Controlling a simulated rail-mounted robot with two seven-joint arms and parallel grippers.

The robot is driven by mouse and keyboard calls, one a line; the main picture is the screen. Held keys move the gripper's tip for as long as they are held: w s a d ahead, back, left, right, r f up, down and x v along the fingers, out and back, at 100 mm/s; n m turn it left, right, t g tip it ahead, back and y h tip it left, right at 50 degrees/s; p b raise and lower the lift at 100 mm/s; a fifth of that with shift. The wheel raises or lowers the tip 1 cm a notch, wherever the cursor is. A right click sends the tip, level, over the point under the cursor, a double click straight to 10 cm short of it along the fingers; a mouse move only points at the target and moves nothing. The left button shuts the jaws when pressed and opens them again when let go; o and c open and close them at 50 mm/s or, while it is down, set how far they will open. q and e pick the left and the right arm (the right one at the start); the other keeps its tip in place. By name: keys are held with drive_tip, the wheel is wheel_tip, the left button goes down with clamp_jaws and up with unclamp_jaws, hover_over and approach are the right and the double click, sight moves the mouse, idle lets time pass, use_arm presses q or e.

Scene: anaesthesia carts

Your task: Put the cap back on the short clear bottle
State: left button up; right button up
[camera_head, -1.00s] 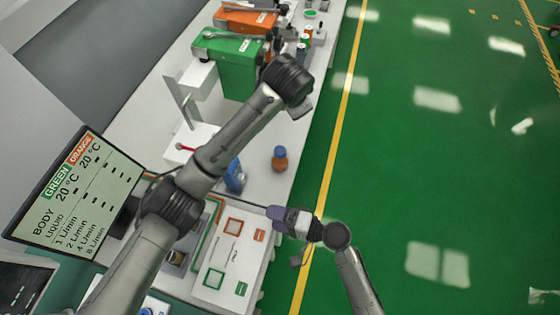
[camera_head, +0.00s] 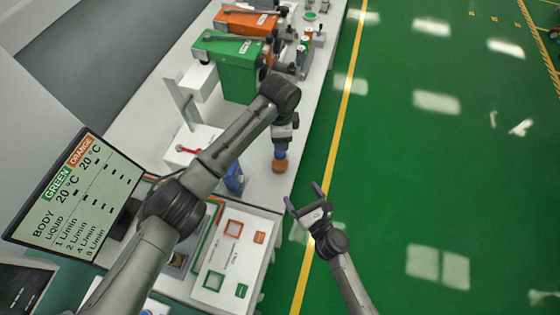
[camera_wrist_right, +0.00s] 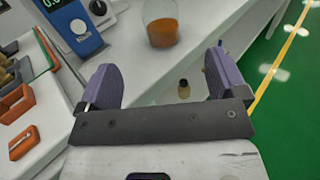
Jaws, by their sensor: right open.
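A short bottle with orange contents (camera_head: 280,165) stands on the white bench near its right edge. My right gripper (camera_head: 303,197) is open and empty, past the bench's right edge, below the bottle in the head view. Its purple fingers show in the wrist view (camera_wrist_right: 163,85). I cannot make out a loose cap.
A blue device (camera_head: 234,178) stands left of the bottle. A white panel with orange and green frames (camera_head: 232,262) lies nearer. Green (camera_head: 228,62) and orange (camera_head: 248,22) units stand at the back.

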sight(284, 167)
idle(0.4)
drive_tip(key=x, duration=1.3)
drive_tip(key=shift+w+a+r, duration=0.1)
drive_tip(key=shift+w+a, duration=0.05)
drive_tip(key=shift+w, duration=0.2)
